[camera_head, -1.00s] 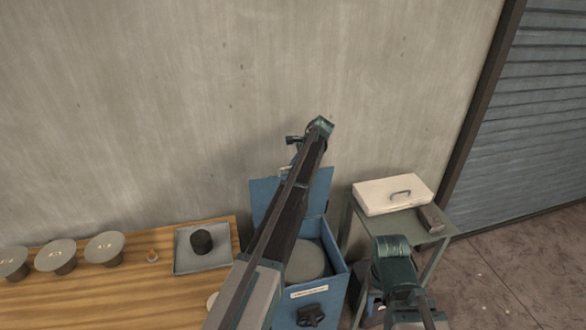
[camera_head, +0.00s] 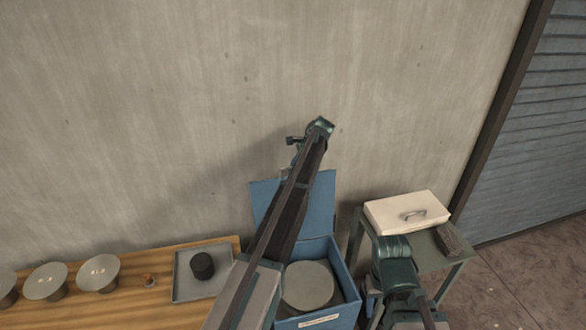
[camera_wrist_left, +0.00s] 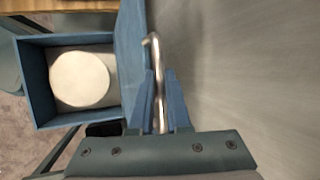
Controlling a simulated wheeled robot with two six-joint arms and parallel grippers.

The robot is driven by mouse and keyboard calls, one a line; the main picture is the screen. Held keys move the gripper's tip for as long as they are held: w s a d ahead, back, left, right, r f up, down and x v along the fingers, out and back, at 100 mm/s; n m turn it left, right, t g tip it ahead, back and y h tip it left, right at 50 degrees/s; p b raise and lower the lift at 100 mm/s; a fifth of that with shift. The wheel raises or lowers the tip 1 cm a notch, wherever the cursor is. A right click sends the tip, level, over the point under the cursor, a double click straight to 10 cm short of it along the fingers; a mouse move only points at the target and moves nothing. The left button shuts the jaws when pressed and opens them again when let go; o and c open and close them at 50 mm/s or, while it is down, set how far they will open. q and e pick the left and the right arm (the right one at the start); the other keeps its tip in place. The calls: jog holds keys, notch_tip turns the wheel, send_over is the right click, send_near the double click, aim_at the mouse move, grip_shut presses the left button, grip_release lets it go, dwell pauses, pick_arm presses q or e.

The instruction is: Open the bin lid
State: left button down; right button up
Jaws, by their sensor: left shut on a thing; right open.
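The blue bin (camera_head: 350,297) stands at the bottom centre of the head view, its top open. Its blue lid (camera_head: 321,205) stands raised at the back by the wall, partly hidden by my left arm; the left wrist view shows it nearly edge-on (camera_wrist_left: 130,45). A pale round disc (camera_head: 308,286) lies inside the bin. My left gripper (camera_wrist_left: 163,92) is shut on a metal hooked handle (camera_wrist_left: 157,60) beside the lid. My right gripper (camera_head: 397,270) is open, in front of the side table at right; its fingertips are hard to make out.
A green side table (camera_head: 447,268) with a cream case (camera_head: 406,211) and a dark block (camera_head: 454,239) stands right of the bin. At left, a wooden table (camera_head: 130,306) holds a grey tray (camera_head: 183,293) with a black cylinder (camera_head: 202,265) and several discs. A concrete wall is close behind.

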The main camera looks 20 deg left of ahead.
pick_arm(q)
jog(key=c, duration=0.9)
grip_release()
jog(key=shift+r, duration=0.1)
jog(key=p+v, duration=0.6)
jog(key=v, duration=0.1)
jog(key=shift+d+r, duration=0.1)
jog(key=shift+r, duration=0.05)
jog(key=s+d+f+n+h+b, duration=0.1)
jog(key=s+d+f+b, duration=0.6)
jog(key=s, duration=0.7)
jog(key=s+d+f+n+h+b, duration=0.2)
jog(key=s+d+f+b, duration=0.5)
jog(key=s, duration=0.8)
jog(key=s+d+f+n+h+b, duration=0.1)
jog(key=s+d+f+n+b, duration=0.2)
jog(key=s+d+f+b, duration=0.5)
jog(key=shift+s+d+f+n+g+h, duration=0.15)
jog(key=shift+s+f, duration=0.35)
jog(key=shift+s, duration=0.55)
jog(key=shift+s+d+f+n+g+h, duration=0.15)
jog(key=shift+s+f, duration=0.4)
jog(key=shift+s, duration=0.5)
jog(key=shift+s+d+f, duration=0.15)
jog(key=shift+s+f, duration=0.35)
jog(key=shift+s, duration=0.6)
